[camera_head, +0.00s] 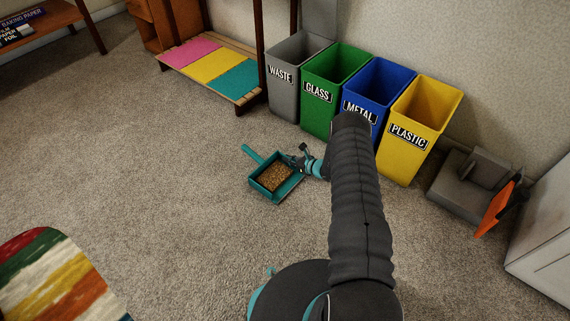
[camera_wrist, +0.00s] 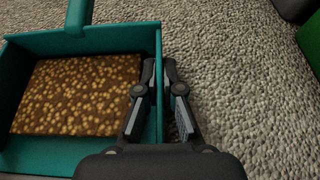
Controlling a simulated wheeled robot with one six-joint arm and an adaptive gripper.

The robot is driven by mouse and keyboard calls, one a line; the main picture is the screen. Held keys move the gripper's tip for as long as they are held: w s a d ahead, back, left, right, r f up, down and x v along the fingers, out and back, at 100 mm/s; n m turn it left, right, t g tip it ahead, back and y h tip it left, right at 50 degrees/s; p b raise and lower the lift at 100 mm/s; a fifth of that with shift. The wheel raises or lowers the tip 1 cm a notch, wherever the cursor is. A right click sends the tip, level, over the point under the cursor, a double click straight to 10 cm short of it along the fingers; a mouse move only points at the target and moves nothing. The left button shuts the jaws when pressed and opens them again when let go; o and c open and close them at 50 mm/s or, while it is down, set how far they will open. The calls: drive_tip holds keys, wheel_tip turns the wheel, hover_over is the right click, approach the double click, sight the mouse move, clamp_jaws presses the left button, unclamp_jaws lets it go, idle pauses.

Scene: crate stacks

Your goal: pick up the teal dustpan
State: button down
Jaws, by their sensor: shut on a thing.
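The teal dustpan (camera_head: 289,187) is on or just above the grey carpet, in the middle of the head view. It holds a brown, speckled layer of debris, and its teal handle (camera_head: 252,154) points to the upper left. In the wrist view the pan (camera_wrist: 95,38) fills the left side, with its handle (camera_wrist: 79,14) at the top. My gripper (camera_head: 300,161) is at the pan's right side. In the wrist view my gripper (camera_wrist: 160,68) is shut on the pan's right side wall, one finger inside and one outside. I cannot tell whether the pan is clear of the floor.
Waste (camera_head: 283,93), glass (camera_head: 320,112), metal (camera_head: 358,97) and plastic (camera_head: 398,162) bins stand along the wall. A low rack with coloured panels (camera_head: 205,66) is left of them. A grey and orange object (camera_head: 463,184) lies right. A striped seat (camera_head: 50,275) is front left. Open carpet surrounds the pan.

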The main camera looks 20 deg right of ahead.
wheel_tip(320, 180, up, 4)
drive_tip(key=shift+w+r+p, duration=0.1)
drive_tip(key=shift+p, duration=0.25)
drive_tip(key=s+d+r, duration=0.6)
drive_tip(key=d, duration=0.4)
drive_tip(key=shift+r+p, duration=0.15)
drive_tip(key=shift+p, duration=0.25)
drive_tip(key=shift+s, duration=0.1)
idle(0.4)
